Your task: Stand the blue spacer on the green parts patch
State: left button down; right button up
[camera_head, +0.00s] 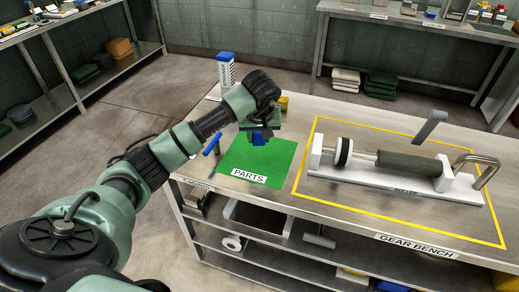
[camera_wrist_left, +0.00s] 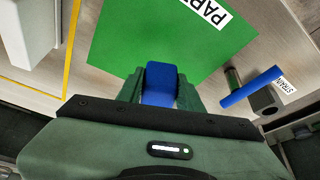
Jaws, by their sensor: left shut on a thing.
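The blue spacer (camera_wrist_left: 160,84) is between the fingers of my left gripper (camera_wrist_left: 160,96), which is shut on it. In the head view the blue spacer (camera_head: 258,138) shows just under my left gripper (camera_head: 260,135). The green parts patch (camera_head: 268,158), labelled PARTS, lies on the bench, and the gripper is over its back left part. The patch (camera_wrist_left: 115,45) also fills the middle of the wrist view. Whether the spacer touches the patch I cannot tell. My right gripper is in neither view.
A roller device (camera_head: 395,180) on a white base stands inside a yellow outline on the right. A blue-handled tool (camera_head: 212,144) lies left of the patch. A blue-topped white bottle (camera_head: 226,72) stands behind my arm. The front right of the patch is bare.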

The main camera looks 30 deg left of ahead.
aim_at(259, 156)
pick_arm(q)
jog(key=shift+f+p, duration=0.3)
jog(key=shift+f, duration=2.9)
jog(key=shift+f, duration=0.2)
jog(key=c, duration=0.9)
grip_release()
jog(key=shift+r, duration=0.1)
jog(key=shift+r, duration=0.25)
jog(key=b+v, duration=0.1)
jog(key=v, duration=1)
jog(key=shift+s+d+r, duration=0.15)
jog(key=shift+s+r, duration=0.05)
jog(key=shift+r, duration=0.1)
